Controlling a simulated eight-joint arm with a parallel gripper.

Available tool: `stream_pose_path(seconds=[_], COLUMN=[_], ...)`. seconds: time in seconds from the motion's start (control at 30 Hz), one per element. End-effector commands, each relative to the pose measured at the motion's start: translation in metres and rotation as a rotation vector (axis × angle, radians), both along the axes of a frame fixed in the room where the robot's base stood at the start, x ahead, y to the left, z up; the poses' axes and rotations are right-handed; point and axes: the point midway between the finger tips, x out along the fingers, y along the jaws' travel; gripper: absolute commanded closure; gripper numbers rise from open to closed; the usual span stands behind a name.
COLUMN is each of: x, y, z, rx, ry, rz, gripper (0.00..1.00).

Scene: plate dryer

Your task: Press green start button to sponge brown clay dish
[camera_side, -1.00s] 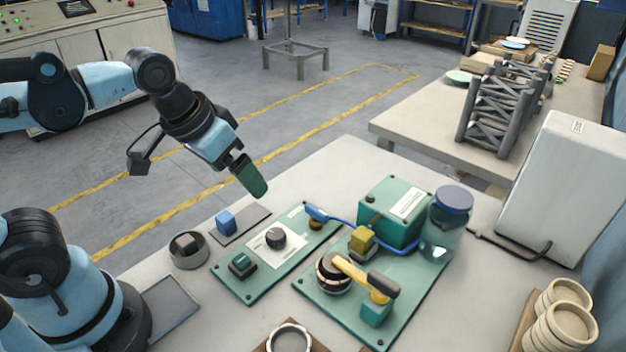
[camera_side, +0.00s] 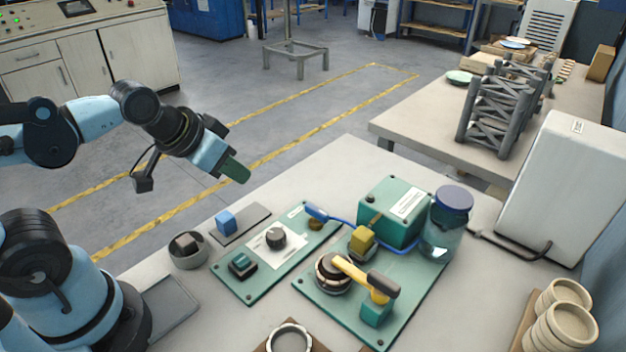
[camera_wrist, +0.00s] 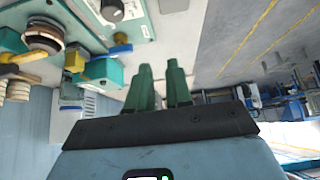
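A square green button (camera_side: 242,261) sits at the near left end of a long green panel on the table, left of a dark round knob (camera_side: 275,238). A round brown, dark-centred piece with a pale rim (camera_side: 333,272), possibly the clay dish, sits on the second green board under a yellow arm (camera_side: 360,275). It also seems to show at the upper left of the wrist view (camera_wrist: 42,38). My gripper (camera_side: 240,172) is in the air up and left of the panel, well apart from the button. Its green fingers (camera_wrist: 160,75) stand apart with nothing between them.
A green box (camera_side: 392,212), a blue-lidded jar (camera_side: 447,225) and a blue hose stand on the right board. A blue block (camera_side: 226,222) and a grey bowl (camera_side: 187,251) lie left of the panel. Stacked pale dishes (camera_side: 563,322) stand at the right front.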

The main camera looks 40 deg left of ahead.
Motion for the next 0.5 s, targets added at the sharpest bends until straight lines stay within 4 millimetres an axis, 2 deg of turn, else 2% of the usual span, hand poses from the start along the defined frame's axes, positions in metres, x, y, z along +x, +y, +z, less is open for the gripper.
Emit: stream_pose_path(seconds=[0.03,0.1,0.5], x=[0.0000,0.0000,0.0000], y=[0.0000,0.0000,0.0000], z=[0.0000,0.0000,0.0000], rx=[0.000,0.000,0.000], ry=[0.000,0.000,0.000], rz=[0.000,0.000,0.000], gripper=[0.89,1.00,1.00])
